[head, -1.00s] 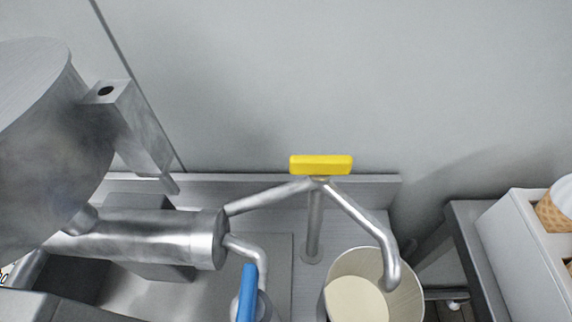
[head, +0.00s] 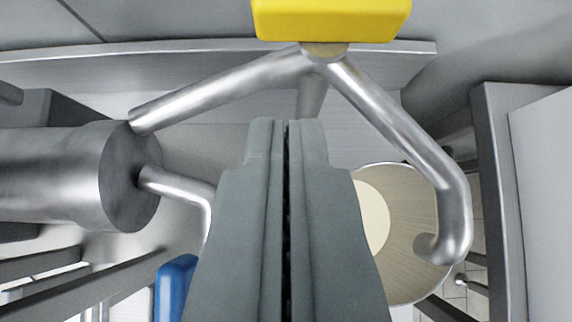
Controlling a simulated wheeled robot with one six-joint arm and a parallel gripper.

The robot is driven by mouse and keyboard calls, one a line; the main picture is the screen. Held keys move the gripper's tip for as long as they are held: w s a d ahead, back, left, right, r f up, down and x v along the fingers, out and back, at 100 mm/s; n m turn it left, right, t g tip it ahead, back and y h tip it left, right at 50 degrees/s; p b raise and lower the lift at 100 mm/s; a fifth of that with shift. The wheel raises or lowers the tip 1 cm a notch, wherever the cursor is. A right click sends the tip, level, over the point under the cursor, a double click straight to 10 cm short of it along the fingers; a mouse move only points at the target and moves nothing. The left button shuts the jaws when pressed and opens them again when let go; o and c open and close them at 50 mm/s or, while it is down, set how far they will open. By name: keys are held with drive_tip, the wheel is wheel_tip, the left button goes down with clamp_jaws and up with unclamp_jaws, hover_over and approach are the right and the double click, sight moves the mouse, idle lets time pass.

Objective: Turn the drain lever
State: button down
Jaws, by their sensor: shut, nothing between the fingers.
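The yellow lever (head: 330,18) sits on top of the pipe junction at the upper middle of the head view, its long side across the picture and its top edge cut off. A curved metal spout (head: 405,130) runs from under it down to the right, over a bucket. My gripper (head: 286,128) is shut and empty. Its fingertips point up the picture, below the lever and apart from it in the picture. A blue handle (head: 176,286) shows in part at the lower left, partly hidden by my gripper.
A pale bucket (head: 408,205) with cream-coloured contents stands under the spout. A metal cylinder (head: 70,175) with pipes is on the left. A grey-framed counter (head: 500,190) with a white box (head: 545,180) stands at the right. The wall (head: 180,18) is behind.

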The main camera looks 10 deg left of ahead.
sight(270, 34)
drive_tip(key=shift+w+a+r, duration=0.1)
drive_tip(key=shift+w+a, duration=0.1)
drive_tip(key=shift+w, duration=0.6)
drive_tip(key=shift+w+a, duration=0.15)
drive_tip(key=shift+w, duration=0.6)
drive_tip(key=shift+w+a+m+h, duration=0.1)
drive_tip(key=shift+a+m+h, duration=0.25)
drive_tip(key=shift+m+h, duration=0.55)
drive_tip(key=shift+w+a+m+h, duration=0.15)
drive_tip(key=shift+m+h, duration=0.15)
drive_tip(key=shift+m, duration=0.3)
drive_tip(key=shift+a, duration=0.15)
drive_tip(key=shift+w+a, duration=0.85)
drive_tip(key=shift+w, duration=0.6)
drive_tip(key=shift+d, duration=0.2)
